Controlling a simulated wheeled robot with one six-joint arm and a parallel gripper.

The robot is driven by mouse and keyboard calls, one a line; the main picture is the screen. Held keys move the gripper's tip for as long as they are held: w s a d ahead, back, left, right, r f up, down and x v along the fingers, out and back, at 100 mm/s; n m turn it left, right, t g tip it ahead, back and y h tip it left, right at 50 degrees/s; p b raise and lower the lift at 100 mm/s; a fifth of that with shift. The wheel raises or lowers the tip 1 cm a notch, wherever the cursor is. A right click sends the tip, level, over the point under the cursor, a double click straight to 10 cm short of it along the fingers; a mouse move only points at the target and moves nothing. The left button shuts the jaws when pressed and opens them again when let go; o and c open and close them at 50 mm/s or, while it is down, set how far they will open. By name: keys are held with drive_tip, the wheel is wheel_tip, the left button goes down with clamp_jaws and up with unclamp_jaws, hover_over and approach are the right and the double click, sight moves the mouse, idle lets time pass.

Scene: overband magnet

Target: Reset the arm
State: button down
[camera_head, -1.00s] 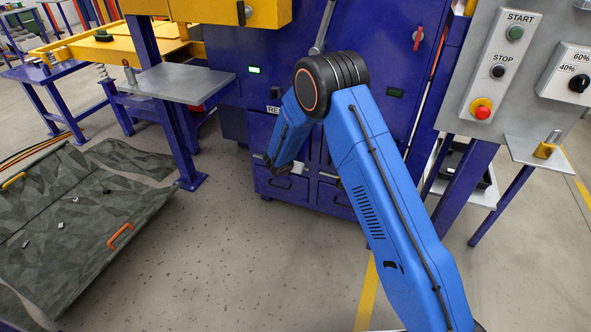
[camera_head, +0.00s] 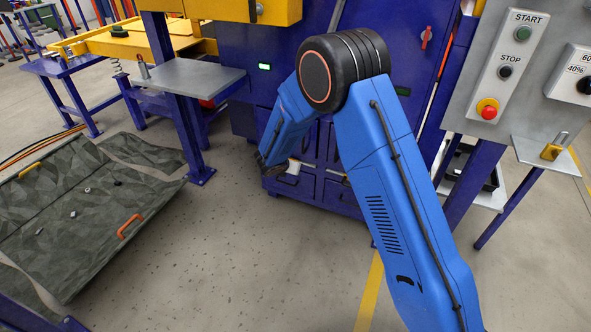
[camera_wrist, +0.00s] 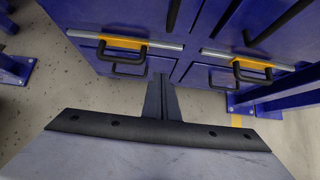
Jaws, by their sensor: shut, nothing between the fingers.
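My blue arm rises from the lower right of the head view, bends at a black elbow joint, and its forearm points down and to the left. My gripper (camera_wrist: 162,97) shows in the wrist view with its two dark fingers together and nothing between them. It points toward the lower front of the blue cabinet (camera_wrist: 75,12), apart from the drawer handles as far as I can see. In the head view the gripper end is small and dark, in front of the cabinet's lower drawers.
A control panel (camera_head: 497,62) with START and STOP buttons stands at the right, above a small shelf with a padlock (camera_head: 551,151). A grey shelf (camera_head: 185,76) juts out at the left. A camouflage mat (camera_head: 60,235) with small metal pieces lies on the floor. The floor between is clear.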

drive_tip(key=shift+s+r, duration=0.15)
idle(0.3)
drive_tip(key=s+d+r+m+g+h, duration=0.1)
drive_tip(key=s+d+r+m, duration=0.1)
drive_tip(key=d+r+m, duration=0.4)
drive_tip(key=s+d+r+m, duration=0.2)
drive_tip(key=s+d+r, duration=0.1)
drive_tip(key=d+r, duration=0.55)
drive_tip(key=s+d+r+m+g, duration=0.2)
drive_tip(key=s+d+r+m, duration=0.6)
drive_tip(key=s+d+r, duration=0.45)
drive_tip(key=s+d+r+m+g+y, duration=0.1)
drive_tip(key=s+d+r+m, duration=0.2)
drive_tip(key=s, duration=0.5)
drive_tip(key=s+d+r+m, duration=0.25)
drive_tip(key=s+m, duration=0.25)
drive_tip(key=s, duration=0.3)
drive_tip(key=s+m+y, duration=0.3)
drive_tip(key=s+m, duration=0.4)
drive_tip(key=s, duration=0.9)
drive_tip(key=shift+s+a+f+t+y, duration=0.25)
drive_tip(key=shift+a+f+t+y, duration=0.05)
drive_tip(key=shift+a+f, duration=0.1)
